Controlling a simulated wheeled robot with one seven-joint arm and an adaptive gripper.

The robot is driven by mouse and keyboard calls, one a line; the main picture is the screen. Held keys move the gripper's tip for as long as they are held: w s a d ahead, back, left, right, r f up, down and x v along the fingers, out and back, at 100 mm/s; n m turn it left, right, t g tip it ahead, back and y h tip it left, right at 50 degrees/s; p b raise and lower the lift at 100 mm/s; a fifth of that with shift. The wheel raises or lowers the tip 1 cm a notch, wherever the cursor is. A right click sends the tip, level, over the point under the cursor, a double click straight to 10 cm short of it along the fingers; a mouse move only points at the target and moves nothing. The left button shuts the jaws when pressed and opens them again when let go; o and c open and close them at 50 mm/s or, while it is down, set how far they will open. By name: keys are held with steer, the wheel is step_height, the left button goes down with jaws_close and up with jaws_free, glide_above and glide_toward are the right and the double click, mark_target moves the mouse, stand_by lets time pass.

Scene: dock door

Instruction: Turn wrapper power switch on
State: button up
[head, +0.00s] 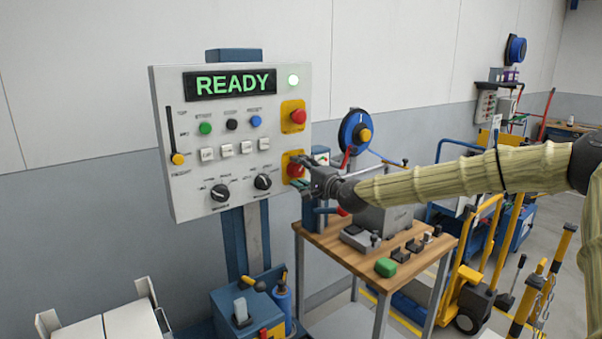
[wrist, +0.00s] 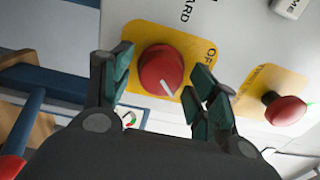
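The wrapper control panel (head: 240,135) shows a lit READY display (head: 229,84). The power switch, a red rotary knob (wrist: 160,70) with a white line on a yellow plate, fills the middle of the wrist view. Lettering that seems to read OFF sits at the plate's right. The line points down and slightly right in that picture. In the head view the knob (head: 295,169) is partly hidden by my gripper (head: 303,180). In the wrist view my gripper (wrist: 158,76) is open, one finger on each side of the knob, with no clear grip on it.
A red mushroom button (head: 298,117) on its own yellow plate sits above the switch; it is also in the wrist view (wrist: 285,110). Black dials (head: 220,193) lie to the left. A wooden-topped table (head: 350,260) with tools stands below my arm.

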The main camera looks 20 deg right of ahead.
steer(key=shift+a, duration=0.1)
steer(key=v, duration=1.2)
stand_by(0.5)
steer(key=s+a+f+n+g, duration=0.15)
steer(key=a+f, duration=0.25)
steer(key=f, duration=0.5)
steer(key=s+a+f+n+g, duration=0.1)
steer(key=s+a+f+g, duration=0.2)
steer(key=f, duration=0.6)
steer(key=s+a+f+n+g, duration=0.1)
steer(key=s+a+f, duration=0.1)
steer(key=s+f, duration=0.35)
steer(key=s+a+f+n+g+h, duration=0.1)
steer(key=s+a+f+g, duration=0.15)
steer(key=f, duration=0.55)
steer(key=s+a+f+n+g, duration=0.1)
steer(key=s+a+f+n, duration=0.15)
steer(key=f, duration=0.35)
steer(key=s+f+n+g+h, duration=0.2)
steer(key=s+f+g, duration=0.2)
steer(key=s+f, duration=1.15)
steer(key=s+d+f+n+g+h, duration=0.1)
steer(key=s+d+f+n+g, duration=0.1)
steer(key=s, duration=0.9)
steer(key=s+d+f+n+g+h, duration=0.2)
steer(key=s+d+f, duration=0.1)
steer(key=s, duration=0.8)
steer(key=shift+d+f+n, duration=0.2)
steer(key=shift+d+n, duration=0.2)
